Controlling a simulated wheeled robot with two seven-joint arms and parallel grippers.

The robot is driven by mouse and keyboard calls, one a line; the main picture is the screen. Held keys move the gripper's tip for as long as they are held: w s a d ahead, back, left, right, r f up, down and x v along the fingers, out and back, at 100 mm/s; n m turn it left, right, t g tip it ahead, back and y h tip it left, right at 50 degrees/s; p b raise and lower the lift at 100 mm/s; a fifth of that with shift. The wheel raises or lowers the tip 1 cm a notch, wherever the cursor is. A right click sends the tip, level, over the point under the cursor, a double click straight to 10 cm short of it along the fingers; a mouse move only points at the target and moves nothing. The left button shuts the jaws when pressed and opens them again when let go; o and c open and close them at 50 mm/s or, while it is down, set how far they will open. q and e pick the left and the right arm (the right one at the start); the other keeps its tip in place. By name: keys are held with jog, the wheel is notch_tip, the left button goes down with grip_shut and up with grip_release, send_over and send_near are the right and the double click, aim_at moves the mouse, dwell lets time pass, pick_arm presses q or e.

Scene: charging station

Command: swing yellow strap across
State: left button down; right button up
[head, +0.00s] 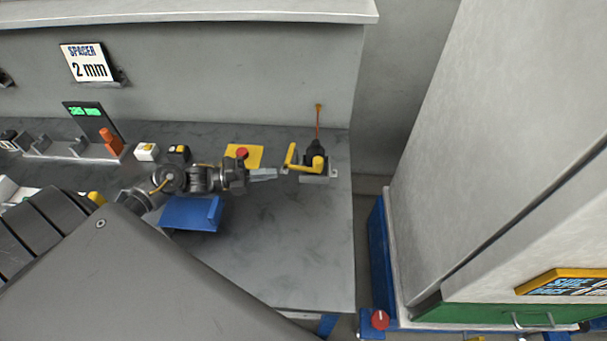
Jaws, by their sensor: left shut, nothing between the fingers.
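The yellow strap (292,158) is an L-shaped yellow piece on a small grey fixture (316,178) near the right end of the workbench. A black plug-like part (316,150) with an orange cable going up to the wall stands in the same fixture. My left gripper (275,173) is shut and empty, pointing right, with its fingertips just left of the strap and fixture. Whether the tips touch the strap is too small to tell. My right gripper is not in view.
A red button on a yellow plate (254,162) is behind my left gripper. A blue tray (190,213) lies in front of it. An orange part (110,141) stands at the left. The bench (290,250) is clear at front right. A tall grey cabinet (480,130) stands right of the bench.

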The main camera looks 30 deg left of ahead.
pick_arm(q)
jog(key=p+x, duration=0.4)
jog(key=x, duration=0.6)
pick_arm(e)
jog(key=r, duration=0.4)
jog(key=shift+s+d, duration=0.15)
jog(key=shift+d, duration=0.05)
pick_arm(q)
jog(key=shift+s+a, duration=0.1)
jog(key=shift+a, duration=0.05)
